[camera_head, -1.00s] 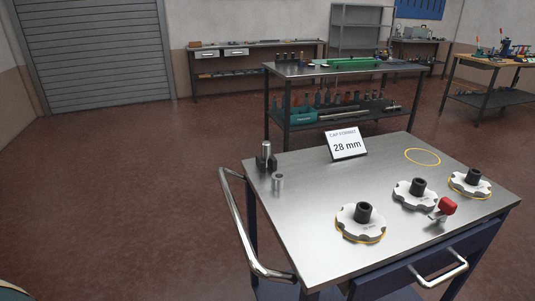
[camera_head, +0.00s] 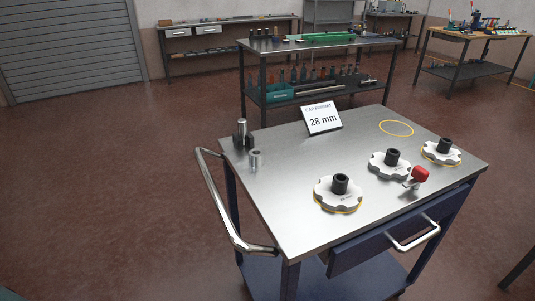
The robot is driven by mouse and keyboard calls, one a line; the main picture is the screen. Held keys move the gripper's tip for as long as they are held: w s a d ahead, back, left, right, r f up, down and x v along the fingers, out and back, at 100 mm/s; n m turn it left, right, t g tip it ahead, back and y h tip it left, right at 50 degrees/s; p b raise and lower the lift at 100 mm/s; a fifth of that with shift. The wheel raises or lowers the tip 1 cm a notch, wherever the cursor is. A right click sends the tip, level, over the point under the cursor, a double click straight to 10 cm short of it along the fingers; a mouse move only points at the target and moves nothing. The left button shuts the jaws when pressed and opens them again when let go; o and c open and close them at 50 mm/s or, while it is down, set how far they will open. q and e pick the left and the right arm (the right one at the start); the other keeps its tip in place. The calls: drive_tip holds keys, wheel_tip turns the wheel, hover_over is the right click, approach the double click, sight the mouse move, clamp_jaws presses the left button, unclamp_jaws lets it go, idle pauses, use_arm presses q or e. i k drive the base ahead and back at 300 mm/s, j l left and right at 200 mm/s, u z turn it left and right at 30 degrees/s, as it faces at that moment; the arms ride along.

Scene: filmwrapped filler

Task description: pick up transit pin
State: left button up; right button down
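A small red-handled piece with a metal shank (camera_head: 418,176) sits on the steel cart top (camera_head: 285,180), close by the middle star-shaped disc; it looks like the transit pin, though no label confirms it. Three white star-shaped discs with black hubs stand on the cart: one at the front (camera_head: 338,193), one in the middle (camera_head: 390,164), and one at the right (camera_head: 442,152). At the cart's left corner, a metal cylinder stands in a black holder (camera_head: 242,135), with a short hollow metal sleeve (camera_head: 256,159) beside it. Neither of my grippers is in view.
A "CAP FORMAT 28 mm" sign (camera_head: 322,118) and an empty yellow ring (camera_head: 397,128) lie toward the cart's back. A curved push handle (camera_head: 222,215) is at its left, a drawer handle (camera_head: 412,236) at its front. A tool bench (camera_head: 320,42) stands behind. The left floor is clear.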

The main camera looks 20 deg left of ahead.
sight(242, 123)
drive_tip(key=k, duration=0.4)
drive_tip(key=k+z, duration=0.1)
drive_tip(key=z, duration=0.6)
drive_tip(key=k+l+z, duration=0.1)
drive_tip(key=z, duration=0.25)
drive_tip(key=j+z, duration=0.2)
drive_tip(key=z, duration=1.4)
drive_tip(key=k+j, duration=0.25)
drive_tip(key=j, duration=0.2)
drive_tip(key=k+j, duration=0.3)
drive_tip(key=j, duration=0.2)
drive_tip(key=k+j, duration=0.25)
drive_tip(key=j, duration=0.2)
drive_tip(key=k+j, duration=0.3)
drive_tip(key=j, duration=0.15)
drive_tip(key=k+j, duration=0.25)
drive_tip(key=j, duration=0.2)
drive_tip(key=k+j, duration=0.25)
drive_tip(key=j, duration=0.25)
drive_tip(key=k+j, duration=0.3)
drive_tip(key=j, duration=0.15)
drive_tip(key=k+j, duration=0.25)
drive_tip(key=j, duration=0.2)
drive_tip(key=z, duration=0.05)
